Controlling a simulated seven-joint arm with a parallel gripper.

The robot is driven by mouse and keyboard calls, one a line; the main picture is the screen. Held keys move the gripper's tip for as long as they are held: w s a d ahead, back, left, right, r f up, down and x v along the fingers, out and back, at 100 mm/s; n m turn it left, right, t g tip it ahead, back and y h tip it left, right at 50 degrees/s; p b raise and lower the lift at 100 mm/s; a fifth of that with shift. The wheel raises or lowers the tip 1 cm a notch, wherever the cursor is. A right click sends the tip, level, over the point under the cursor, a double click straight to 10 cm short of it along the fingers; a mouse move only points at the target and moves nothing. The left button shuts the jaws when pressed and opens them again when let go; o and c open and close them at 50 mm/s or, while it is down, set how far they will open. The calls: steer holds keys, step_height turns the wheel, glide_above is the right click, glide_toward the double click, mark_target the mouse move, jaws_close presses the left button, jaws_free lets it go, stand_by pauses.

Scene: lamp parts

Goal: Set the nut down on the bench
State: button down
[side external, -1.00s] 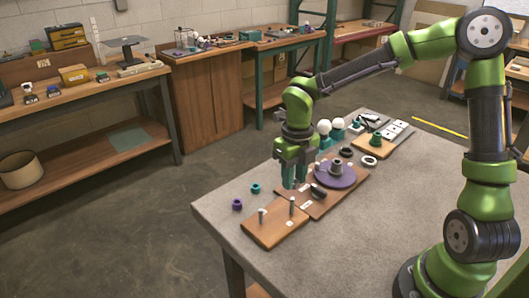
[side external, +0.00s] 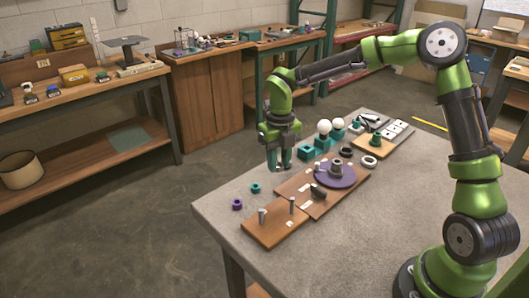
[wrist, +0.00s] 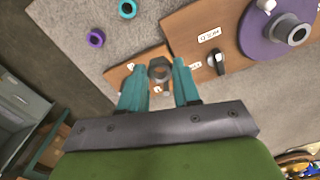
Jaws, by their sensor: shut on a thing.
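My gripper (side external: 280,166) is over the far-left edge side of the bench (side external: 225,215), left of the wooden boards. In the wrist view my gripper (wrist: 159,76) has its two teal fingers on either side of a grey hex nut (wrist: 159,69) with a round hole. The fingers are shut on this nut, which is held between the tips. In the side view the nut is too small to make out clearly. Its height above the bench is hard to tell.
A teal ring (side external: 255,188) and a purple ring (side external: 237,204) lie on the bench nearby. A wooden board (side external: 275,225) bears two upright pegs. Another board carries a purple disc (side external: 335,178) and a black part (side external: 318,191). Teal blocks (side external: 306,153) stand behind.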

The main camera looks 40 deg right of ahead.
steer(key=w+d+f+m, duration=0.1)
steer(key=w+d+m, duration=0.1)
steer(key=w+d, duration=0.4)
glide_above(279, 180)
steer(key=shift+m, duration=0.3)
step_height(279, 180, down, 5)
steer(key=shift+f, duration=2.25)
steer(key=shift+f, duration=0.15)
steer(key=c, duration=1.1)
jaws_free()
